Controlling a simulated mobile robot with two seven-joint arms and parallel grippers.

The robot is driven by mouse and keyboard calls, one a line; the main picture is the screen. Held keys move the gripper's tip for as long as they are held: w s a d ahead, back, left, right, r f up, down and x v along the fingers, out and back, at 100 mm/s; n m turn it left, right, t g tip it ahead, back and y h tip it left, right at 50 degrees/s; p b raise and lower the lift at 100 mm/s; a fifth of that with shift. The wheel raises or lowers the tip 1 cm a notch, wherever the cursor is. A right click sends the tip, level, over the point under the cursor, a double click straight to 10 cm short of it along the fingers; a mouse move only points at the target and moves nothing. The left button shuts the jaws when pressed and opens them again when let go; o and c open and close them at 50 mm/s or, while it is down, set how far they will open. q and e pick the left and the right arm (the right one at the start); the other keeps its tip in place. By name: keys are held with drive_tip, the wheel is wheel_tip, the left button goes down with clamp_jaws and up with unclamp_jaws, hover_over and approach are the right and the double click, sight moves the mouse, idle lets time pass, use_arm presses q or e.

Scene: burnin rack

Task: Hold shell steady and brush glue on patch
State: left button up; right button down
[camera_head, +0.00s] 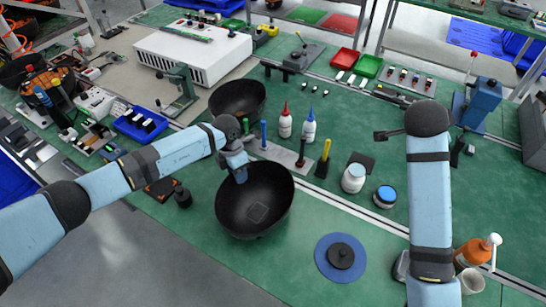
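A black bowl-shaped shell (226,212) sits on the green bench, its hollow side up, with a square patch outline (258,212) inside near the bottom. My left gripper (241,177) points down at the shell's upper left rim; whether its fingers are closed on the rim is unclear. A blue-handled tool (263,134) and a yellow-and-black one (323,160) stand upright behind the shell. White jars (353,178) (385,197) stand right of it.
A second black bowl (237,97) stands behind. Bottles with red (285,122) and blue (309,127) tips are near the middle. A blue disc with a black knob (340,257) lies at front right. Bare bench separates the shell and disc.

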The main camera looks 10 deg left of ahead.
use_arm(q)
drive_tip(key=shift+s+f, duration=0.1)
drive_tip(key=shift+f, duration=0.8)
drive_tip(key=shift+d, duration=0.1)
drive_tip(key=shift+c, duration=0.2)
clamp_jaws()
